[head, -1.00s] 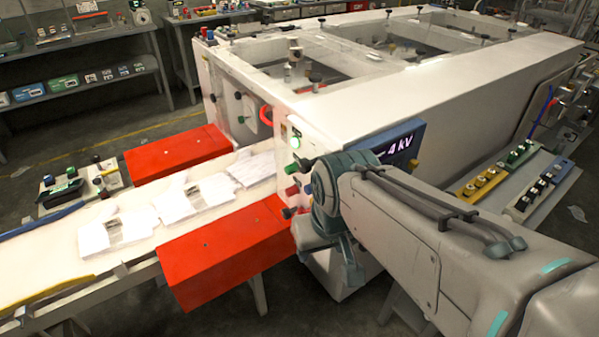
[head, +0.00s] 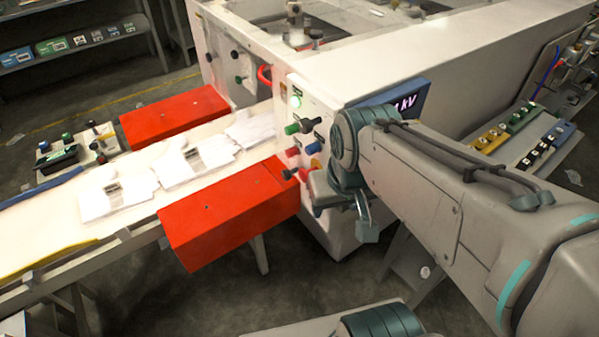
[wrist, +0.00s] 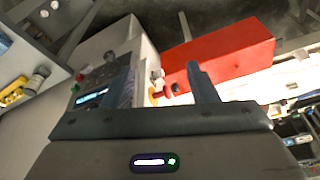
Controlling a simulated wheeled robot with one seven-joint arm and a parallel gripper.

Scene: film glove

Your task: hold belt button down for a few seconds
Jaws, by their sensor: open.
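The control panel on the white machine's end face shows a green button (head: 292,128), a blue button (head: 313,147), a red button (head: 292,152) and black knobs. I cannot read which one is the belt button. In the wrist view my gripper (wrist: 162,84) is open and empty, with small red and dark controls (wrist: 160,86) showing between the fingers. I cannot tell whether a finger touches any control.
A red guard (head: 228,218) juts out just left of the panel, with a second red guard (head: 175,115) across the conveyor (head: 150,230). A kV display (head: 410,103) is behind my arm. Floor below the panel is open.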

